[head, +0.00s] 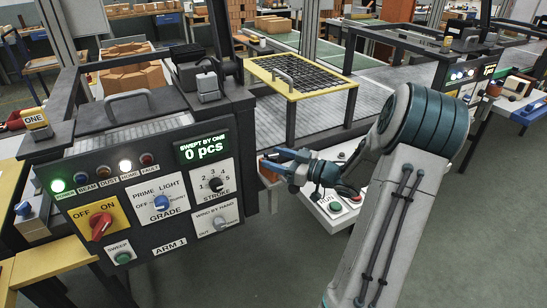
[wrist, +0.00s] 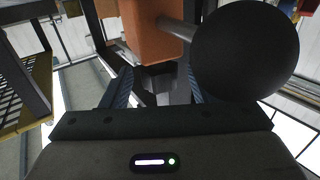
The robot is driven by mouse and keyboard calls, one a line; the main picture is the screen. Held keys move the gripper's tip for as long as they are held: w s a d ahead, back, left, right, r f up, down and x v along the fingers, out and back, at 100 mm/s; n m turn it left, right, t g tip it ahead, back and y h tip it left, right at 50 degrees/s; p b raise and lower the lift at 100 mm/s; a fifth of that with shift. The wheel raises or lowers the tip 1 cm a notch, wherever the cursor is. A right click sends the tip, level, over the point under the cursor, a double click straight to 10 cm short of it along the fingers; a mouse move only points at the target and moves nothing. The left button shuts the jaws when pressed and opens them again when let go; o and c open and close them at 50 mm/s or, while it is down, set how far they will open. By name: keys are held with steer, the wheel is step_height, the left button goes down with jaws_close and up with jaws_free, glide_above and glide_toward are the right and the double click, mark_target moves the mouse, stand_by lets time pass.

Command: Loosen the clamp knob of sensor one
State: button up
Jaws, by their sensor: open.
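A large dark round knob (wrist: 245,50) on a short metal rod shows close up at the upper right of the wrist view. The rod runs left into an orange block (wrist: 150,32). No label shows there, so I cannot tell whether this is the clamp knob of sensor one. My gripper (wrist: 158,88) is open, its blue fingers apart with nothing seen between them; the knob is to the right of them in the picture. In the head view my gripper (head: 276,160) is at the right edge of the control panel, and the knob cannot be made out.
A dark control panel (head: 148,260) marked ARM 1 carries a red switch (head: 101,225), dials and a display reading 0 pcs. A yellow-framed grid tray (head: 330,98) stands behind my gripper. A button box (head: 335,207) is below it.

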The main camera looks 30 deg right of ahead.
steer(key=shift+w+a, duration=0.35)
steer(key=shift+w, duration=0.1)
steer(key=c, duration=1)
steer(key=shift+o, duration=0.2)
steer(key=shift+r+n+g+y+p, duration=0.15)
steer(key=shift+n+g+y+p, duration=0.35)
steer(key=shift+y+p, duration=0.1)
steer(key=shift+n+g+y, duration=0.3)
steer(key=shift+y, duration=0.1)
steer(key=o, duration=1)
steer(key=shift+c, duration=0.2)
